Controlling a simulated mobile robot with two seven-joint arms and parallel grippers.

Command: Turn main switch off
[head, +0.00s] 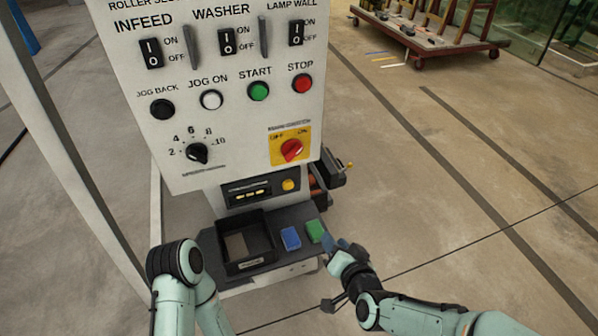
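The main switch (291,149) is a red rotary knob on a yellow plate at the lower right of the white control panel (225,110). The plate has OFF lettering at its upper left and ON at its upper right. The knob's handle seems tilted toward the ON side, though it is small. My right gripper (343,250) is below and right of the switch, apart from it, near the shelf's right end. Its fingers are too small and dark to tell open from shut. My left arm shows at the lower left, but its gripper is not visible.
Above the switch are the red stop button (303,84), green start button (259,91) and several rocker switches. A shelf below holds a black tray (236,250), a blue block (290,238) and a green block (314,231). Open floor lies right; a cart (425,50) stands behind.

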